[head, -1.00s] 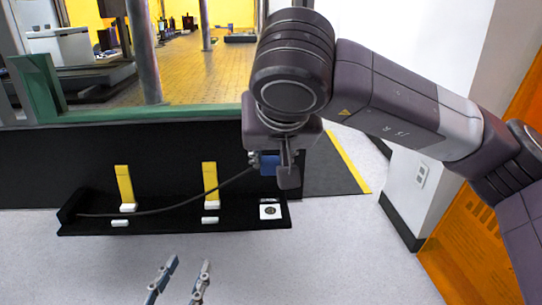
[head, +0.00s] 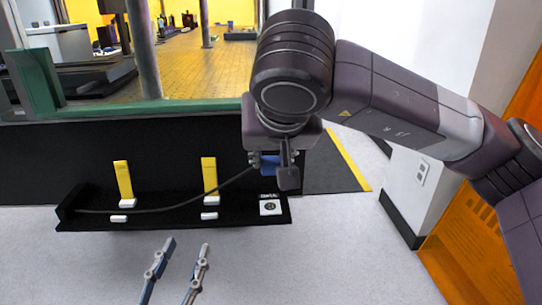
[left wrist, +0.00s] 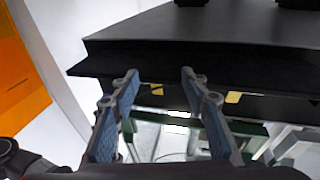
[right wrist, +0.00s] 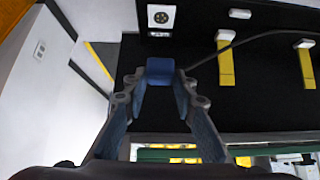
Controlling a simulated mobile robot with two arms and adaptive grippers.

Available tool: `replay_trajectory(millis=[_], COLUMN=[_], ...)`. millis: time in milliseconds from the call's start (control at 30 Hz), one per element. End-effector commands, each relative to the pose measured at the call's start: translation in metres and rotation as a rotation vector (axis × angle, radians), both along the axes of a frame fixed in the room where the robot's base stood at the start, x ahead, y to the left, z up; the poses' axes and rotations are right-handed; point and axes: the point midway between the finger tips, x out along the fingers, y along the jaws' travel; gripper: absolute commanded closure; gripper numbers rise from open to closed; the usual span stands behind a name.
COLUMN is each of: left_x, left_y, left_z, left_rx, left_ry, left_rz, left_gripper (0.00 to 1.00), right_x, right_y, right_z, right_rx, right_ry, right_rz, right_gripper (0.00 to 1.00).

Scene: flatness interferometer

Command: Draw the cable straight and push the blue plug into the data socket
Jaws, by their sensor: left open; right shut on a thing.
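The blue plug (head: 268,165) is held by my right gripper (head: 272,170) at the right end of the black tray, above the data socket. In the right wrist view the blue plug (right wrist: 160,68) sits between the fingertips of my right gripper (right wrist: 158,80). The dark cable (head: 165,209) runs from the tray's left end and rises in a gentle curve to the plug. The data socket (head: 270,207) is a white square with a round dark port; it also shows in the right wrist view (right wrist: 161,17). My left gripper (head: 188,245) is open and empty in front of the tray.
The black tray (head: 250,219) has two yellow strips (head: 123,181) with white clips (head: 209,216) along the cable. My right arm covers the upper middle of the head view. A white wall with an outlet (head: 422,171) stands at right. The floor in front is clear.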

Motion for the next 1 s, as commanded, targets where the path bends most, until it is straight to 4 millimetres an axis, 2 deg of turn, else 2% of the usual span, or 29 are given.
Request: replay_trajectory(millis=[1000], left_x=[-0.010], left_y=[-0.004], left_z=[0.043], left_rx=[-0.052], left_ry=[-0.192], left_rz=[-0.014], left_gripper=[0.58], right_x=[0.000], right_y=[0.000], right_z=[-0.011], right_rx=[0.000], right_ry=[0.000], right_rz=[0.000], right_gripper=[1.00])
